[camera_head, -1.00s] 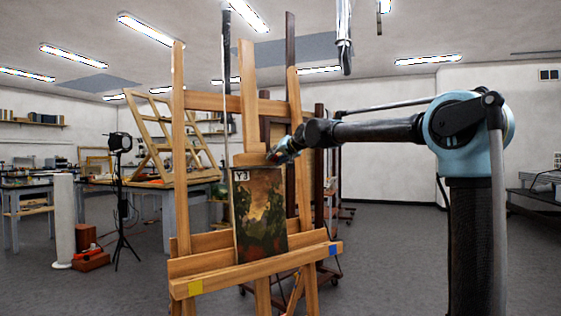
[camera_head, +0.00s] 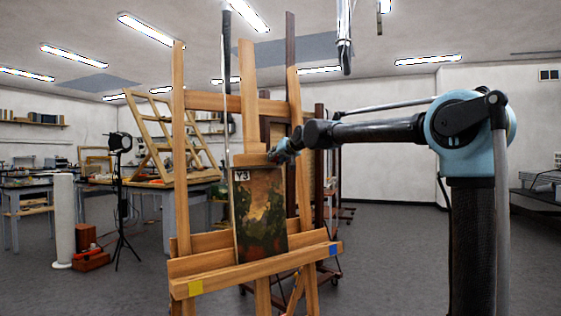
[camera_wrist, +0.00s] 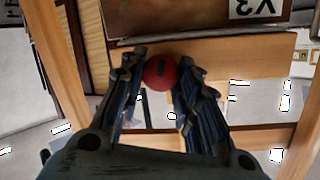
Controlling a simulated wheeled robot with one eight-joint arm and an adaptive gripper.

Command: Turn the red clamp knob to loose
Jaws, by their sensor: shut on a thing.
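The red clamp knob (camera_wrist: 160,73) is a round red disc with a dark mark on its face, in the upper middle of the wrist view. My gripper (camera_wrist: 157,78) has one dark finger on each side of it and is shut on it. In the head view my gripper (camera_head: 274,156) is at the wooden easel's top clamp block (camera_head: 250,159), and the knob is hidden there. The painting (camera_head: 261,215) labelled Y3 stands on the easel ledge (camera_head: 255,269), below the block. It also shows upside down in the wrist view (camera_wrist: 180,15).
The easel's right post (camera_head: 295,130) rises close beside my gripper. A lamp on a black tripod (camera_head: 121,190) and worktables stand at the left. The floor between the easel and my column is clear.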

